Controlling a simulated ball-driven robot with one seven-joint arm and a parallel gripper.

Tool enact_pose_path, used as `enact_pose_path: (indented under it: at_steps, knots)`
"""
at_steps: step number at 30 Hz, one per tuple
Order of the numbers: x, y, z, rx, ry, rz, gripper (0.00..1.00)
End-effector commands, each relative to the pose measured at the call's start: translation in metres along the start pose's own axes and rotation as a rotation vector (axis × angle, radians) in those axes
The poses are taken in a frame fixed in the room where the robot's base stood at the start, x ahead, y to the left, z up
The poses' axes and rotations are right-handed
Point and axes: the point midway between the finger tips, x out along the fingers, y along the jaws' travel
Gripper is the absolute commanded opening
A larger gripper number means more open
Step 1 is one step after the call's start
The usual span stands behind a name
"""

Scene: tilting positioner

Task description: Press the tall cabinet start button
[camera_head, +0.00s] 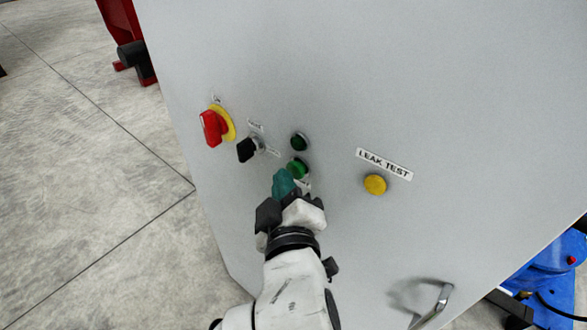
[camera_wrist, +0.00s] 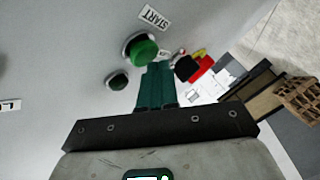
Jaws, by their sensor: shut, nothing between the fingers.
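The green start button (camera_head: 298,167) sits on the front of the tall grey cabinet (camera_head: 440,80), below a darker green round lamp or button (camera_head: 299,141). In the wrist view the start button (camera_wrist: 141,48) is bright green in a dark ring, beside a white START label (camera_wrist: 154,18). My gripper (camera_head: 284,178) has teal fingers, shut and empty. In the head view its tips are just below and left of the button and partly cover the label. In the wrist view the gripper (camera_wrist: 158,68) has its tips beside the button's edge; I cannot tell whether they touch.
A red rotary switch (camera_head: 212,127) on a yellow plate and a black selector knob (camera_head: 247,150) stick out left of the button. A yellow button (camera_head: 375,184) under a LEAK TEST label (camera_head: 385,164) is on the right. A metal handle (camera_head: 433,307) is lower right.

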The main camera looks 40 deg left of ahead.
Motion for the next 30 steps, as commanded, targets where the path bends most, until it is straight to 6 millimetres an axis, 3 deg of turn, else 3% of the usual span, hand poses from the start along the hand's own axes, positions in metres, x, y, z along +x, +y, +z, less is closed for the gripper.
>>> enact_pose_path:
  at_steps: [30]
  knots:
    - [0.0061,0.0046,0.0049,0.000,-0.002,0.000,0.00]
